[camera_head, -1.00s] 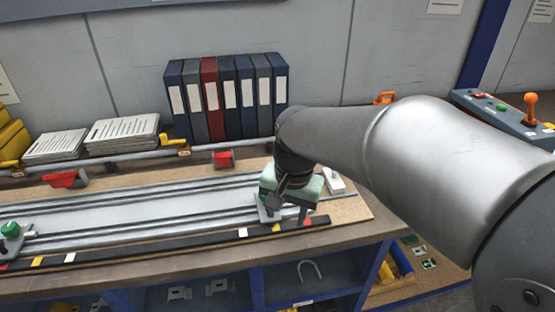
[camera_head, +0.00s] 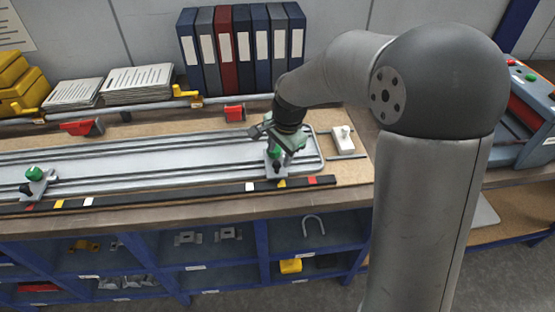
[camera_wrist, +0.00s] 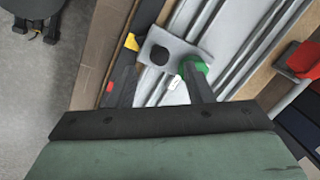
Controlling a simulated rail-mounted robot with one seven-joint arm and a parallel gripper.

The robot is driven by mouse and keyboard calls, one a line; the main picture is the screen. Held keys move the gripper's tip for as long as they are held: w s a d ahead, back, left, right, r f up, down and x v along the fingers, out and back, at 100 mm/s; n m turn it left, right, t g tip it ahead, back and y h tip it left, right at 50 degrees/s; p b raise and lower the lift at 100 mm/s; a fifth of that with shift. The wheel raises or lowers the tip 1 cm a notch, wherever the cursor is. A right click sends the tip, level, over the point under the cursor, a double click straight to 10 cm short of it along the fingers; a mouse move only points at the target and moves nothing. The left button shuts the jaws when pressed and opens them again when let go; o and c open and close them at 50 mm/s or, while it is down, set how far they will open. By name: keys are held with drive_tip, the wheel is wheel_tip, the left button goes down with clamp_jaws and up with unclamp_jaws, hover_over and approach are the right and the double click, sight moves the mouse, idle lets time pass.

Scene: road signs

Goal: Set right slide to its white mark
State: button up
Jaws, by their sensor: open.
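The right slide (camera_head: 276,162) is a grey plate with a green knob and a black knob. It sits on the rails near the right end, with its front edge by the yellow mark (camera_head: 282,184). The white mark (camera_head: 250,187) is to its left and a red mark (camera_head: 312,180) to its right. My gripper (camera_head: 272,146) is just above the slide, open. In the wrist view, the slide's plate (camera_wrist: 185,44) lies ahead of my gripper (camera_wrist: 160,80). The green knob (camera_wrist: 195,67) is close by the right finger; contact cannot be told.
A left slide (camera_head: 36,184) with a green knob stands at the far left, by its own red, yellow and white marks. Red clamps (camera_head: 82,127) and binders (camera_head: 242,48) are behind the rails. A white block (camera_head: 342,138) is right of the rails.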

sight(277, 162)
drive_tip(key=f, duration=0.5)
drive_tip(key=shift+w+a, duration=0.3)
drive_tip(key=shift+w, duration=0.05)
drive_tip(key=shift+r, duration=0.1)
clamp_jaws()
